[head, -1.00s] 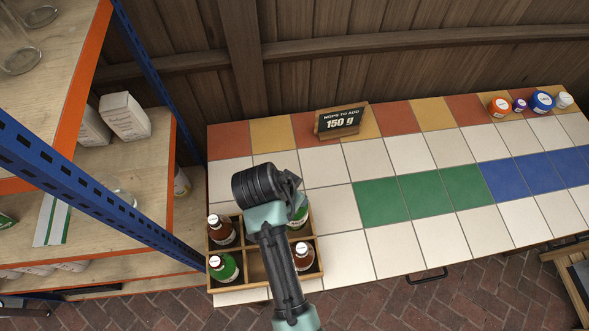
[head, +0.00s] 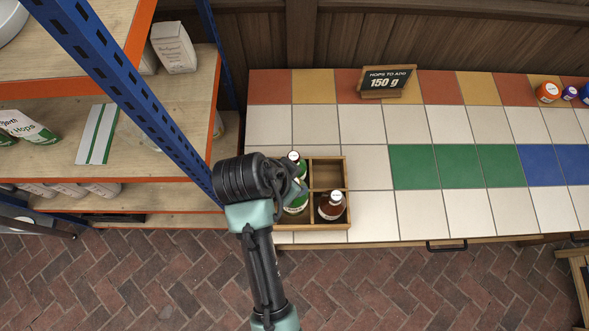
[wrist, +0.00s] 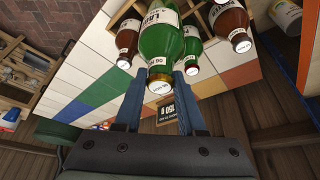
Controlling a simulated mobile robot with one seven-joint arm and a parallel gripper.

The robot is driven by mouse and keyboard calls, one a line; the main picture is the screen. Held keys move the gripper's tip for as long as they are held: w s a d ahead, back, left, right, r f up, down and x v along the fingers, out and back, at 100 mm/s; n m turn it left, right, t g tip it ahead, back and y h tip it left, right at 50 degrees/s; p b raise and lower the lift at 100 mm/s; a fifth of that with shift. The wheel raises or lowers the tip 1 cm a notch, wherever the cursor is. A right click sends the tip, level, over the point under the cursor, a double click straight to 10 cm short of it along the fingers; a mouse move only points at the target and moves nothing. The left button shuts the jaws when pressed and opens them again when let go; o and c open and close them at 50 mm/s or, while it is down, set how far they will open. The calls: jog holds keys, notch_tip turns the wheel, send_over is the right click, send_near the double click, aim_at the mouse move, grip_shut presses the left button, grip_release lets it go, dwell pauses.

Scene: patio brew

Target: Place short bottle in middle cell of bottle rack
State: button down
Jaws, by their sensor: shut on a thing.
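My gripper (head: 297,187) is over the wooden bottle rack (head: 347,190) at the left end of the tiled table. It is shut on a green bottle (head: 295,207) with a white cap, held roughly upright at the rack's middle column. This bottle (wrist: 162,42) is large in the wrist view between the blue fingers (wrist: 158,82). I cannot tell whether its base is inside a cell. A brown bottle (head: 331,205) stands in the front right cell; the back right cell is empty. My arm hides the rack's left part. The wrist view shows another green bottle (wrist: 192,48) and brown bottles (wrist: 234,24) around it.
A blue-and-orange shelf unit (head: 150,100) stands close on the left of the arm. A sign reading 150 g (head: 386,82) stands at the table's back. Orange and blue jars (head: 547,92) are at the far right. The table's middle is clear.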

notch_tip(320, 180, down, 9)
jog(key=shift+f+p, duration=0.2)
jog(key=shift+p, duration=0.25)
jog(key=shift+f, duration=0.1)
jog(key=c, duration=0.5)
grip_release()
jog(key=shift+f, duration=0.1)
